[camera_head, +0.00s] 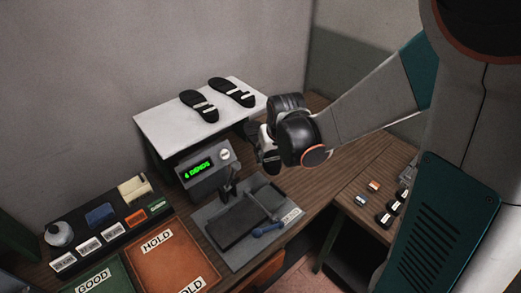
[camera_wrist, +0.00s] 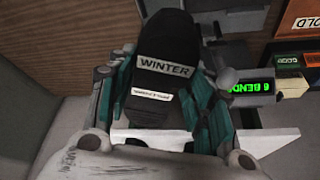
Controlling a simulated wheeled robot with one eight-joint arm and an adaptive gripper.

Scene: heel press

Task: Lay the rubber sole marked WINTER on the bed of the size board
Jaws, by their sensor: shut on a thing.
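The black rubber sole marked WINTER (camera_wrist: 166,70) is between the two fingers of my gripper (camera_wrist: 160,95) in the wrist view. In the head view my gripper (camera_head: 268,150) is shut on the sole above the bench, to the right of the display unit; the sole is mostly hidden there by my wrist. A grey board (camera_head: 218,208) with a dark rectangular bed (camera_head: 238,222) lies below and in front of my gripper. It looks like the size board, but its label is too small to read.
Two black soles (camera_head: 199,106) lie on a white shelf (camera_head: 165,125) behind. The display unit (camera_head: 205,170) reads 6 BENDS. GOOD (camera_head: 95,280) and HOLD (camera_head: 160,245) trays are at left. Small blocks stand on the right-hand table (camera_head: 345,205).

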